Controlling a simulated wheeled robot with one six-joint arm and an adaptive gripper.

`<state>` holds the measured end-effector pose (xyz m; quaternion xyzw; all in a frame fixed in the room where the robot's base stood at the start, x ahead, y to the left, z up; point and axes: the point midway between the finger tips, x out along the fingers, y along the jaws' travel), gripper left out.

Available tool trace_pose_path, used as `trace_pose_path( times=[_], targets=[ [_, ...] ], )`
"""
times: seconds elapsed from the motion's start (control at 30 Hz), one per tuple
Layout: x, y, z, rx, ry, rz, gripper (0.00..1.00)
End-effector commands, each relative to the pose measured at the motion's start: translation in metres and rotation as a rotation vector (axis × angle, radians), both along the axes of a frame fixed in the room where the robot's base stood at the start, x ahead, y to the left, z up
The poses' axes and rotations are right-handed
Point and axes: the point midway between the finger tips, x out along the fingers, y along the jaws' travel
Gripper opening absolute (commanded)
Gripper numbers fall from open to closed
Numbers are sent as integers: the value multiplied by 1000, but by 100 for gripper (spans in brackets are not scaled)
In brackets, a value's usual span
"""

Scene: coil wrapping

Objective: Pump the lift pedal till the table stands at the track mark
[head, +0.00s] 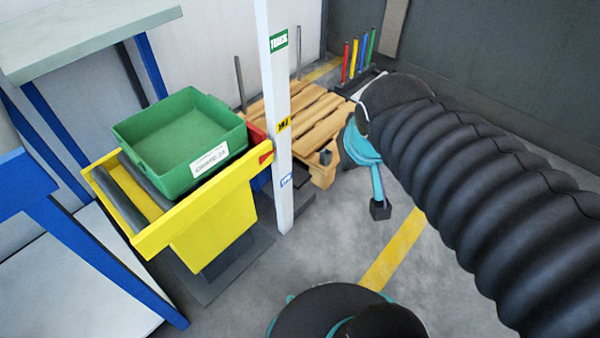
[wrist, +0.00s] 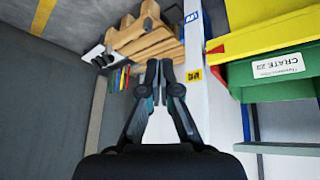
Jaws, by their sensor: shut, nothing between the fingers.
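The yellow lift table (head: 205,222) stands left of a white post (head: 281,150). The post carries a green TRACK mark (head: 279,41) near the top, a yellow mark (head: 284,125) midway and a blue mark (head: 286,180) lower down. A red pointer (head: 265,158) at the table's corner shows between the yellow and blue marks, well below TRACK. My gripper (head: 380,209) points down, right of the post; in the wrist view its fingers (wrist: 159,68) are together, empty. I cannot make out the lift pedal for certain.
A green crate (head: 178,140) sits on the table's rollers. Behind the post are a wooden pallet (head: 310,120) and a rack of coloured rods (head: 358,62). A blue-framed bench (head: 85,45) stands left.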

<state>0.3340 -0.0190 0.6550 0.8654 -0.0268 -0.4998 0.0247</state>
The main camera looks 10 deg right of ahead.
Motion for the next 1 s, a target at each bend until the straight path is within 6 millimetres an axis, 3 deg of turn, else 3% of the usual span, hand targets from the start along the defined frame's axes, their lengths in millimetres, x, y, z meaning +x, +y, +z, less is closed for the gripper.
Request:
trace_pose_path(
  times=[0.27,0.47,0.7,1.0],
  targets=[
    [103,-45,-14,-156,-66,14,0],
    [173,-67,-41,-228,-115,86,0],
    [243,-78,-97,-247,-164,221,0],
    [297,-71,-196,-146,-204,427,0]
  ],
)
